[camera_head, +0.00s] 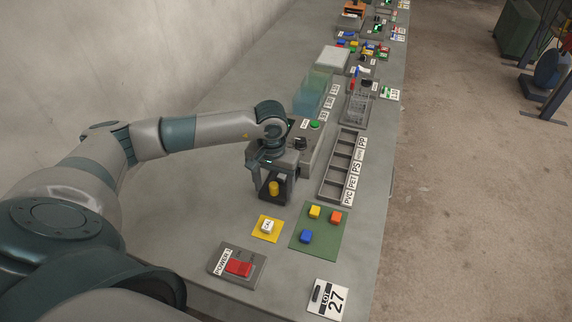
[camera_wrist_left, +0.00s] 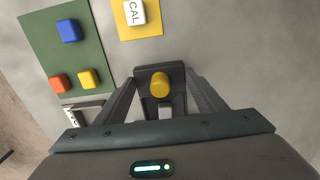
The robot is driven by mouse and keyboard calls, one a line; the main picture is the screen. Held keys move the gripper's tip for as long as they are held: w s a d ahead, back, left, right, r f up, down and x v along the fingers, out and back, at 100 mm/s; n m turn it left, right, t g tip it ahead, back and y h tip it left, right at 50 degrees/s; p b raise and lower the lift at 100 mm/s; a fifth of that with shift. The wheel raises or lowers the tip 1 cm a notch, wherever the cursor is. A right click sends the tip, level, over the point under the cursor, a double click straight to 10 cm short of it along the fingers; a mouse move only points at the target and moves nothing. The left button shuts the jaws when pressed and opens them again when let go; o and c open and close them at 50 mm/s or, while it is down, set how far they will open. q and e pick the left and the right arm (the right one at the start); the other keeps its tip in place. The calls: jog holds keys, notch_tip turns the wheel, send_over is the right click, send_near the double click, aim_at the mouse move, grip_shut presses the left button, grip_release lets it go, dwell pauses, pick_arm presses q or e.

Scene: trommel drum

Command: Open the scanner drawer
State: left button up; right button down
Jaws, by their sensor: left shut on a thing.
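The scanner (camera_head: 314,138) is a grey box on the bench, with a green button and a dark knob on top. My left gripper (camera_head: 272,192) points down at its near end. Between its fingers is a dark tray-like part, seemingly the scanner drawer (camera_wrist_left: 147,76), with an upright yellow cylinder (camera_head: 273,188) on it. The cylinder also shows in the left wrist view (camera_wrist_left: 160,84), with a small pale part behind it. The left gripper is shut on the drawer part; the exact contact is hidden. My right gripper is out of view.
A yellow CAL pad (camera_head: 260,235) with a white block and a green mat (camera_head: 316,245) with coloured blocks lie nearby. A red power switch (camera_head: 239,268) and LOT 27 card (camera_head: 328,299) are nearer. A sorting tray (camera_head: 335,178) stands right of the scanner.

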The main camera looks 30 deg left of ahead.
pick_arm(q)
jog(key=shift+s+d, duration=0.2)
jog(key=shift+s, duration=0.8)
jog(key=o, duration=0.5)
jog(key=shift+o, duration=0.2)
jog(key=shift+r, duration=0.1)
jog(key=shift+r+p, duration=0.75)
jog(key=shift+r, duration=2.7)
